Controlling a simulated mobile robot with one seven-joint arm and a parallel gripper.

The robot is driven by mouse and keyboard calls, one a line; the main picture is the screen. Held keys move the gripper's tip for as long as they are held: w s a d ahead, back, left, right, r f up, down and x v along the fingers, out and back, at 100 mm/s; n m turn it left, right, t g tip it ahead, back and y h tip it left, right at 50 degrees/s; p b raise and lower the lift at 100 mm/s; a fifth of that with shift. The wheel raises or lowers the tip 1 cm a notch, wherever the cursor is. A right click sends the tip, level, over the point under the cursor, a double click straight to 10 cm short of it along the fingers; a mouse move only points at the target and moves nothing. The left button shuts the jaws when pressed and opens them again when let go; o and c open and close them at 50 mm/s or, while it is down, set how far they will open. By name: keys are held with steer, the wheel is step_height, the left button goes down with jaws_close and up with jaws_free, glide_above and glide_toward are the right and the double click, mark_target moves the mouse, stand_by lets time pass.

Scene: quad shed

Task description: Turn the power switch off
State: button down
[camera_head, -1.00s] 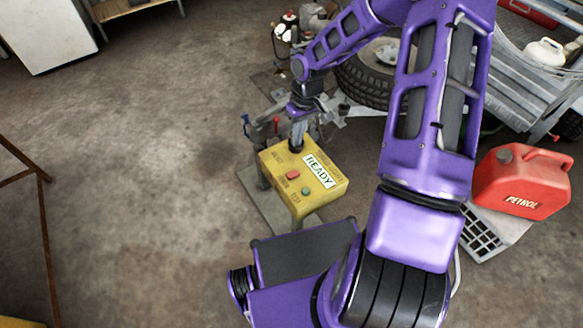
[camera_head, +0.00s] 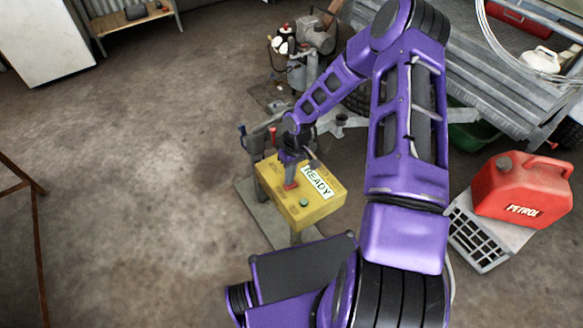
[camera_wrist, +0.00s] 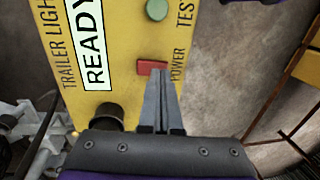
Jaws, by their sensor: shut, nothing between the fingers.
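The yellow control box (camera_head: 325,205) stands on a post in the middle of the head view, with a white READY label (camera_head: 317,182). In the wrist view the red power switch (camera_wrist: 151,67) sits beside the word POWER. A round green button (camera_wrist: 156,10) lies above it, near the word TEST. A black knob (camera_wrist: 108,116) is at lower left. My gripper (camera_wrist: 161,85) is shut and empty, its fingertips at the lower right edge of the red switch. Whether they touch it I cannot tell. In the head view my gripper (camera_head: 291,182) covers much of the red switch.
A red petrol can (camera_head: 522,188) stands on a grey crate at the right. A trailer (camera_head: 455,75) is behind my arm. A rusty metal frame (camera_head: 38,230) is at the left edge. The concrete floor left of the box is clear.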

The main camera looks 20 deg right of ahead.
steer(key=shift+f, duration=0.6)
steer(key=shift+a+f, duration=0.1)
